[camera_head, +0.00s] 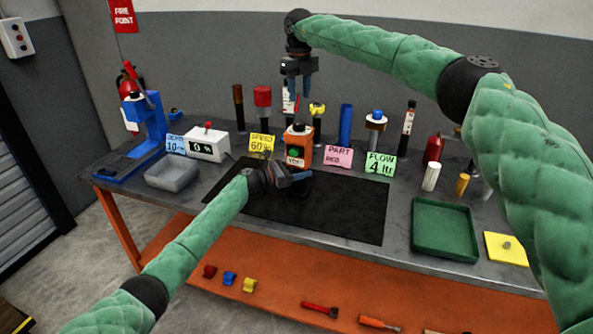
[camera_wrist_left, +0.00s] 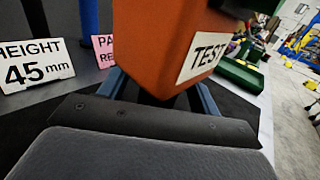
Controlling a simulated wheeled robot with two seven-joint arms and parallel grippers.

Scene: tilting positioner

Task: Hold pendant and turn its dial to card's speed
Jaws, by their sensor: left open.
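The pendant (camera_head: 297,147) is an orange box with a green round part on its front, upright at the back of the black mat. The yellow card (camera_head: 262,143) reading SPEED 60% stands just left of it. My left gripper (camera_head: 300,177) is open low in front of the pendant. In the left wrist view its blue fingers show on either side of the pendant's lower end (camera_wrist_left: 160,50), which bears a TEST label; contact is unclear. My right gripper (camera_head: 298,92) points down above the pendant, its fingers seemingly apart and empty. The dial's setting is too small to read.
Other cards stand nearby: blue (camera_head: 176,144), pink PART (camera_head: 338,157), green FLOW (camera_head: 380,164). A HEIGHT 45 mm card (camera_wrist_left: 36,66) shows in the left wrist view. Several bottles and tools line the back. A grey bin (camera_head: 172,176) and green tray (camera_head: 443,228) flank the mostly clear mat (camera_head: 340,215).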

